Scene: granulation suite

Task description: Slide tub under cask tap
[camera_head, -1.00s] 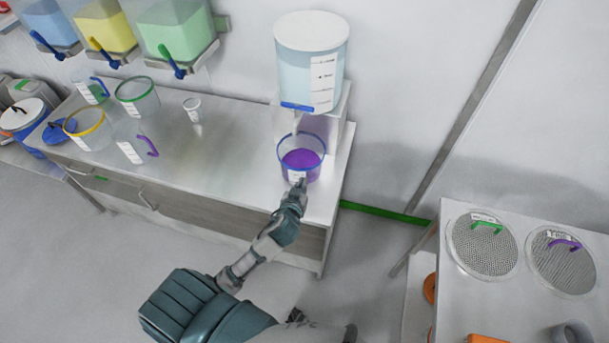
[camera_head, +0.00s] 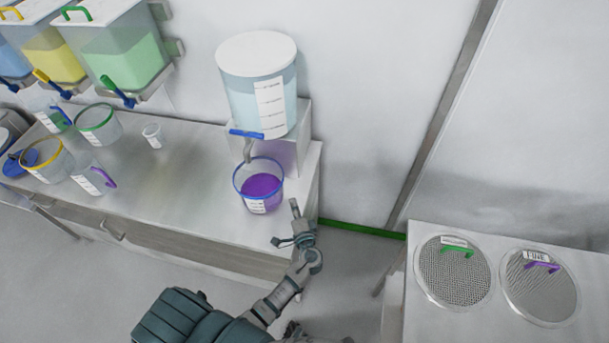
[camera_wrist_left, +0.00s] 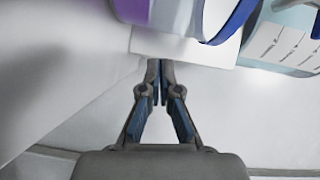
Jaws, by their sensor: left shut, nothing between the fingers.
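The tub (camera_head: 262,187), clear with a blue rim and purple contents, stands upright on the steel counter (camera_head: 180,190). It is just in front of and below the spout of the cask (camera_head: 257,85), which has a white lid and pale blue liquid. The cask tap (camera_head: 247,146) has a blue handle and a grey spout above the tub's back rim. My left gripper (camera_head: 293,212) is right of the tub, apart from it, near the counter's right end. In the left wrist view its fingertips (camera_wrist_left: 160,64) are together and empty, with part of the tub (camera_wrist_left: 185,14) above them. My right gripper is not in view.
A small white cup (camera_head: 153,135) stands between. A second table (camera_head: 395,300) at right carries two round sieves (camera_head: 453,272).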

